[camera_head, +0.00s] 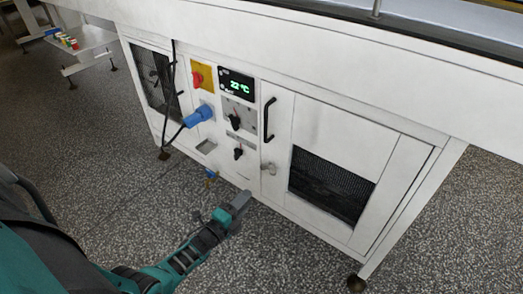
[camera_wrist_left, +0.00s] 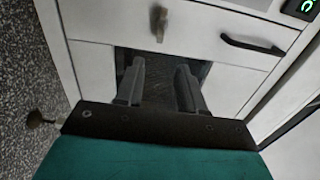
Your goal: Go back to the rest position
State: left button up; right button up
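My left gripper (camera_head: 238,203) reaches in from the lower left in the head view, low in front of the white machine (camera_head: 320,125). In the left wrist view its two fingers (camera_wrist_left: 160,82) stand apart with nothing between them. They point toward the dark grille in the machine's lower front and seem clear of it. My right gripper is in neither view.
The machine front carries a display (camera_head: 237,85) reading 22 °C, a red knob on a yellow plate (camera_head: 202,76), a blue plug (camera_head: 198,115) and a black handle (camera_head: 268,119). A small table (camera_head: 88,38) stands at the far left. Speckled floor is open at left.

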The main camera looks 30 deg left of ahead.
pick_arm(q)
jog(key=s+d+r+n+g+h, duration=0.1)
jog(key=s+d+r+n+g, duration=0.3)
jog(key=s+d+r+n, duration=0.35)
jog(key=s+d+r+n+g+h, duration=0.1)
jog(key=s+d+r+n+g, duration=0.25)
jog(key=d+r+n, duration=0.45)
jog(key=s+r+n+y+p, duration=0.1)
jog(key=s+r+p, duration=0.2)
jog(key=r+p, duration=0.9)
jog(key=shift+s+a+r+y+p, duration=0.3)
jog(key=shift+a+r+p, duration=0.15)
jog(key=shift+p, duration=4.65)
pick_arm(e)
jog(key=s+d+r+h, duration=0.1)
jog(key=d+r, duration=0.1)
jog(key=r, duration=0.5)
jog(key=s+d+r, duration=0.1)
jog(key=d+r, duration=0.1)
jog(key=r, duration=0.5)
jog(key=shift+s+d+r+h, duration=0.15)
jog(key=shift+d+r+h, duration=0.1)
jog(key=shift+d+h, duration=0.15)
